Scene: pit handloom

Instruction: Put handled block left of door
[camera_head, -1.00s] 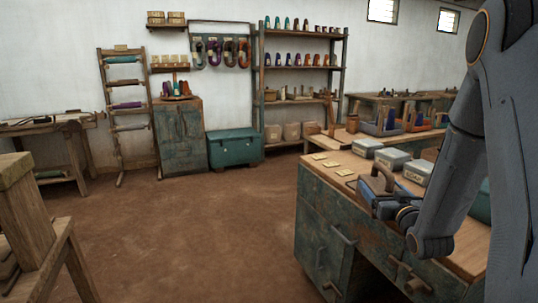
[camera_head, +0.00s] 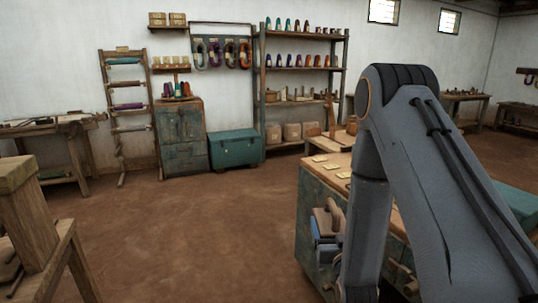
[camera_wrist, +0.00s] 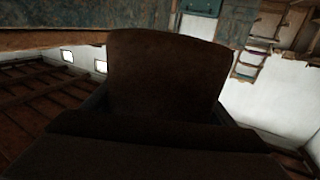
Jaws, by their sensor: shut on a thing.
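My gripper (camera_head: 324,248) is shut on the handled block (camera_head: 326,218), a brown wooden piece with a curved handle. It holds the block in front of the workbench's teal front, below the top's height and clear of the floor. In the wrist view the block (camera_wrist: 165,75) is a large dark shape filling the middle, and the fingers are hard to make out. The workbench (camera_head: 312,185) has a worn teal front whose door is mostly hidden by the block and my arm.
Yellow cards (camera_head: 320,159) lie on the workbench top. A teal chest (camera_head: 234,149), a teal cabinet (camera_head: 180,140) and a rack shelf (camera_head: 300,98) stand along the back wall. A wooden frame (camera_head: 35,215) is at the near left. The brown floor (camera_head: 190,235) between is clear.

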